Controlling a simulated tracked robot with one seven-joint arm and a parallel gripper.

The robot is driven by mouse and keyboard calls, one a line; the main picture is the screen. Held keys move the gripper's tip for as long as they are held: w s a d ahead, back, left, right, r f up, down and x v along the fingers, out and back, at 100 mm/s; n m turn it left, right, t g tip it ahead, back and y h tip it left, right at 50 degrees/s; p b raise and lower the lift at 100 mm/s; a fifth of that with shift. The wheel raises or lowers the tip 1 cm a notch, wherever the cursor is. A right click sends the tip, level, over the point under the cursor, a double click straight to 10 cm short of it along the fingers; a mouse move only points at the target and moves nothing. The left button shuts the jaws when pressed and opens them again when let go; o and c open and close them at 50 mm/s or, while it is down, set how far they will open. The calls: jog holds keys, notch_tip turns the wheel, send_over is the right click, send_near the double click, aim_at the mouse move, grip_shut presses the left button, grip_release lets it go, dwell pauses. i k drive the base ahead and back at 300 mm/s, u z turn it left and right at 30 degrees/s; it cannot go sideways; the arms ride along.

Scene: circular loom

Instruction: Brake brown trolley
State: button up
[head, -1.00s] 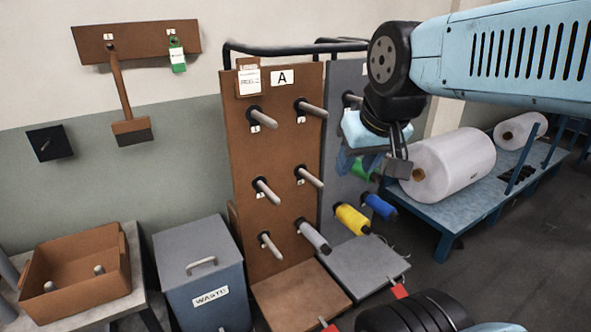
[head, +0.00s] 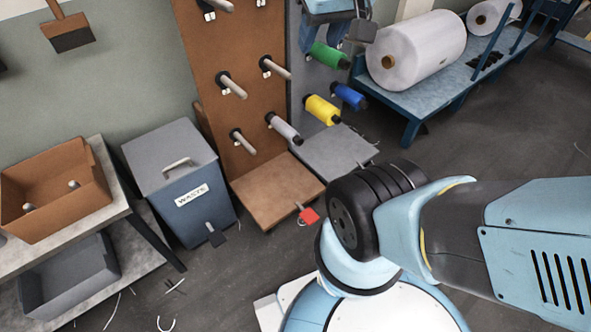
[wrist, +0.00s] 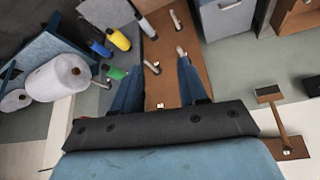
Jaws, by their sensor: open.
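The brown trolley (head: 235,95) stands beside a grey trolley (head: 340,150). It has an upright brown board with pegs, a low brown base, and a red pedal (head: 308,215) at the base's front edge. A grey spool (head: 285,130) sits on its lower right peg; the other visible pegs look bare. The pedal is up off the floor as far as I can tell. My gripper (head: 335,32) is at the top edge of the head view, high above the pedal. In the wrist view its open, empty fingers (wrist: 157,68) show in front of the brown board.
A waste bin (head: 180,185) with a dark pedal stands left of the trolley. The grey trolley holds green, yellow and blue spools (head: 322,109). A blue rack (head: 435,92) with white rolls is at the right. Floor in front has scraps. My arm hides the grey trolley's pedal.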

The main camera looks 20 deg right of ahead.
aim_at(308, 216)
jog(key=z, duration=0.85)
jog(key=k, duration=1)
jog(key=u, duration=0.7)
jog(key=i, duration=1)
